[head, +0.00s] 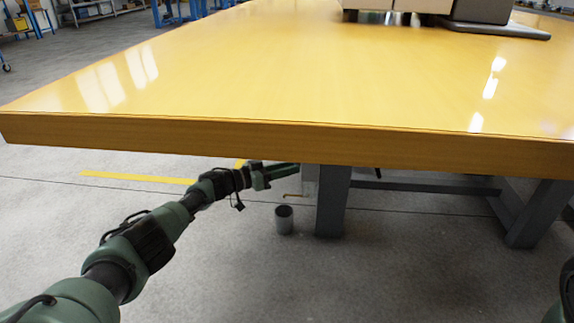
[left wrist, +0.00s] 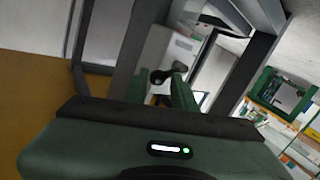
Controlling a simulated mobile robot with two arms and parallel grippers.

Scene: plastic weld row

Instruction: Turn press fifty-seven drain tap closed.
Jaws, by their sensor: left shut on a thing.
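My left gripper (head: 284,171) reaches under the front edge of the table, beside a grey leg. In the left wrist view its two green fingers (left wrist: 160,84) stand around the dark handle of the drain tap (left wrist: 159,75), and the gripper is shut on it. The tap's angle is hard to read, as the fingers partly cover it. In the head view the tap itself is hidden by the gripper and the tabletop. A thin brass-coloured spout (head: 291,195) shows just below the gripper. My right gripper is out of view.
The yellow wooden tabletop (head: 280,80) overhangs my left arm. A grey table leg (head: 333,200) stands just right of the gripper. A small grey bucket (head: 284,219) stands on the floor below the spout. Open concrete floor lies in front.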

